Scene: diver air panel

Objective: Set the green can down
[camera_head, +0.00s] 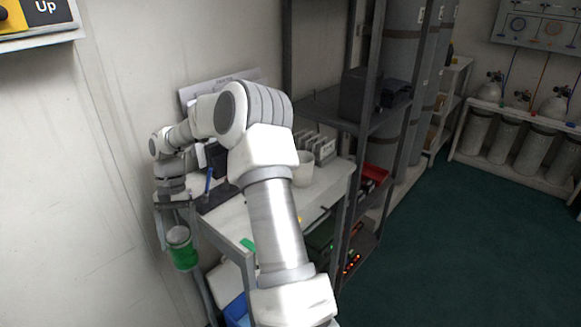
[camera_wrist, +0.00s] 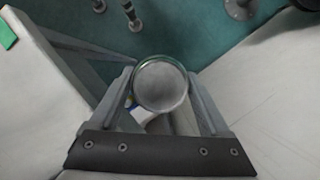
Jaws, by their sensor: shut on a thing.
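The green can (camera_head: 181,252) hangs below my gripper (camera_head: 178,226) in the head view, in the gap between the left end of the white-topped bench (camera_head: 232,222) and the wall. In the wrist view its round grey top (camera_wrist: 160,87) sits between the two fingers of my gripper (camera_wrist: 160,80), which are shut on it. The can looks about upright and is off the bench top, over the floor side. Its underside is hidden in the wrist view.
A white cup (camera_head: 302,170) and a rack (camera_head: 318,147) stand on the bench; my arm hides part of its top. A green item (camera_head: 248,245) lies near the bench's front edge. Dark shelving (camera_head: 340,110) stands to the right. The green floor (camera_head: 450,250) is open.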

